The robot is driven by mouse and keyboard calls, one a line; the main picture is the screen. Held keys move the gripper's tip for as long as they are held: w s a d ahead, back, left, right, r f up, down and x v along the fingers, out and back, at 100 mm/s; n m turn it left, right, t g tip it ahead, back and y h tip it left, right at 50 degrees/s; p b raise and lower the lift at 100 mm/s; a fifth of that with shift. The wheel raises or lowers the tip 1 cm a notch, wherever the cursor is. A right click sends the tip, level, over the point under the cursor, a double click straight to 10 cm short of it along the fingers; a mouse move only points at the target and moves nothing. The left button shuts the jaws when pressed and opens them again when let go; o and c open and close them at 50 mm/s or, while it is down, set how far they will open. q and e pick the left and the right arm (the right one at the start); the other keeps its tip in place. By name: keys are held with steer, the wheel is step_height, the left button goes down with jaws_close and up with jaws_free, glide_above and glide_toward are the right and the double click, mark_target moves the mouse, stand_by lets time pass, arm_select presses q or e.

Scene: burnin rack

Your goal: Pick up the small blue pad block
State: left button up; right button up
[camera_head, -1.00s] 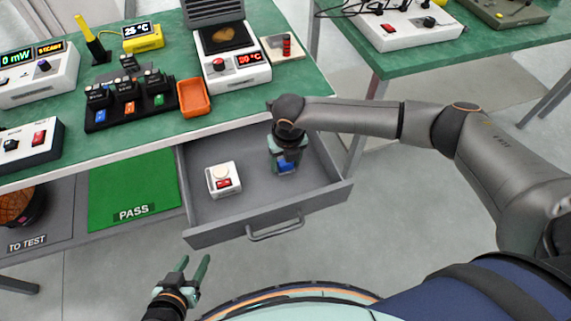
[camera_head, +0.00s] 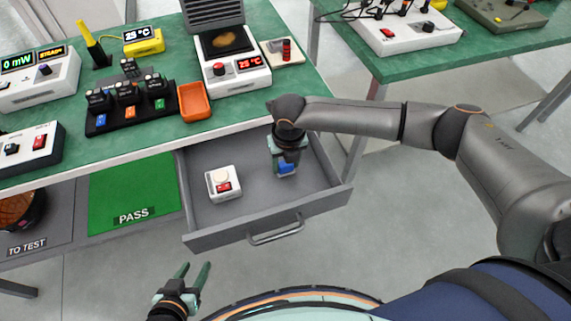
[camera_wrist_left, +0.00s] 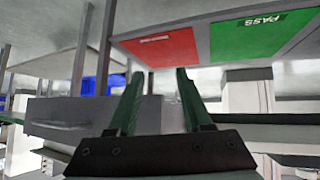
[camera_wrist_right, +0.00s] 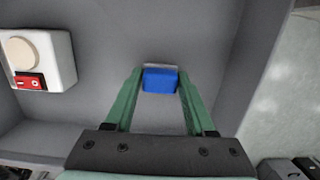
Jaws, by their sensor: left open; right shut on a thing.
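The small blue pad block (camera_head: 287,168) is in the right part of the open grey drawer (camera_head: 222,232). In the right wrist view the blue block (camera_wrist_right: 160,81) sits between my right fingertips, with a pale strip along its far edge. My right gripper (camera_head: 285,170) reaches down into the drawer and is shut on the block; I cannot tell whether the block touches the drawer floor. The right gripper (camera_wrist_right: 159,84) also shows in its own wrist view. My left gripper (camera_head: 192,272) is open and empty in front of the drawer, and shows in the left wrist view (camera_wrist_left: 158,75).
A white device with a round cream top and red switch (camera_head: 224,183) is in the drawer's left part. Above are a green bench with an orange tray (camera_head: 194,101), a hot plate (camera_head: 233,77) and a rack (camera_head: 130,113). A green PASS mat (camera_head: 133,188) lies left of the drawer.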

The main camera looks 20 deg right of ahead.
arm_select(q)
steer(key=a+p, duration=0.1)
steer(key=r+p, duration=0.1)
steer(key=p, duration=0.1)
steer(key=shift+s+a+r, duration=0.3)
steer(key=shift+a, duration=0.1)
arm_select(e)
steer(key=s+a+r, duration=0.1)
steer(key=s+r, duration=0.3)
steer(key=s+a+r, duration=0.2)
steer(key=s+r, duration=0.2)
steer(key=s, duration=0.1)
steer(key=s+a+r, duration=0.1)
steer(key=s+r, duration=0.2)
steer(key=s, duration=0.1)
steer(key=shift+s+a+r, duration=0.15)
steer(key=shift+a+r, duration=0.1)
steer(key=shift+r, duration=0.15)
